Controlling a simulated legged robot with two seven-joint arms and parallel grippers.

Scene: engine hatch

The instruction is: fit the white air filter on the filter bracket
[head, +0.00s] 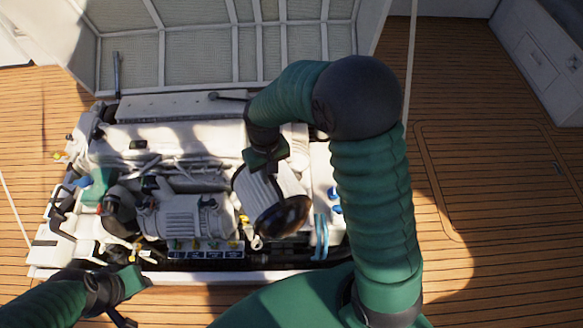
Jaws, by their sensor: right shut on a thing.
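The white air filter (258,192) is a ribbed cylinder with a dark, shiny end facing me, at the right part of the engine. My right gripper (267,164) is shut on it from above, at its upper side. The filter looks tilted, its dark end toward the lower right. I cannot make out the filter bracket; the filter and my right arm cover that area, and I cannot tell whether the filter touches it. My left gripper (138,299) is at the lower left, in front of the engine bay's front edge, with its fingers apart and nothing between them.
The white engine (185,215) fills the bay, with hoses and coloured caps along its front. The raised hatch lid (215,55) stands behind it. Blue-capped parts (334,208) sit right of the filter. The wooden deck (490,190) on the right is clear.

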